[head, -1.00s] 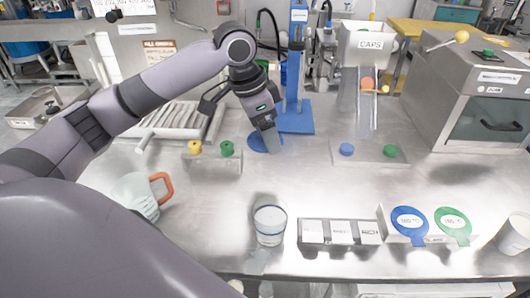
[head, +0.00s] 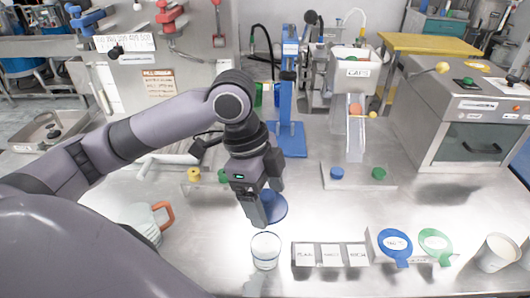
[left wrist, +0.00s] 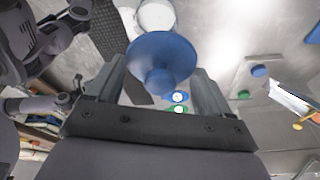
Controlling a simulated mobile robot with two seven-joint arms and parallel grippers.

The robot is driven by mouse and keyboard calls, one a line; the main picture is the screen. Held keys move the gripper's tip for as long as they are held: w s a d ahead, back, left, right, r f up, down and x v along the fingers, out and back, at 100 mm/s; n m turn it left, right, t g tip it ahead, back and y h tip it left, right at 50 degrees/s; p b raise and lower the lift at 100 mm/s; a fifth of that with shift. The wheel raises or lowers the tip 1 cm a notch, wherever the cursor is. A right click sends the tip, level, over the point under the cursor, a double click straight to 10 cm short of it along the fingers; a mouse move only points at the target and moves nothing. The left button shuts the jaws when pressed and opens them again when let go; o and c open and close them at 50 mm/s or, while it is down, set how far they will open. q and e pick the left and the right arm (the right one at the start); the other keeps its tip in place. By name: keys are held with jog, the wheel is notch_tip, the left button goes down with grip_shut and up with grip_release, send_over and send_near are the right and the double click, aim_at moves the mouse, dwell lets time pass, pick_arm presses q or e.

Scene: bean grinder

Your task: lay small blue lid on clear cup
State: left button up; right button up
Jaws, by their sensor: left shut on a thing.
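The small blue lid (head: 275,207) is a round blue disc held by my left gripper (head: 263,197) above the table. In the left wrist view the lid (left wrist: 162,52) sits between the two fingers, its knob facing the camera. The clear cup (head: 265,252) stands upright on the table, just in front of the lid and nearer to me. In the left wrist view the cup (left wrist: 157,15) shows beyond the lid, partly hidden by it. The lid and cup look apart. My right gripper is not in view.
A row of labelled blocks (head: 331,256) stands right of the cup, with a blue paddle (head: 396,241) and a green paddle (head: 435,240) farther right. A white jug with an orange handle (head: 164,213) is at left. A blue press stand (head: 290,140) is behind.

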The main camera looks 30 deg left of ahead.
pick_arm(q)
jog(key=shift+s+d+f+m, duration=0.1)
jog(key=shift+s+d+m, duration=0.2)
jog(key=shift+s, duration=0.3)
jog(key=shift+f, duration=0.1)
notch_tip(320, 180, down, 5)
jog(key=shift+r+b, duration=0.1)
jog(key=shift+b, duration=0.75)
jog(key=shift+r+p, duration=0.1)
jog(key=shift+p, duration=0.5)
jog(key=shift+f+p, duration=0.3)
jog(key=shift+f, duration=0.05)
jog(key=shift+f, duration=1.1)
dwell(1.4)
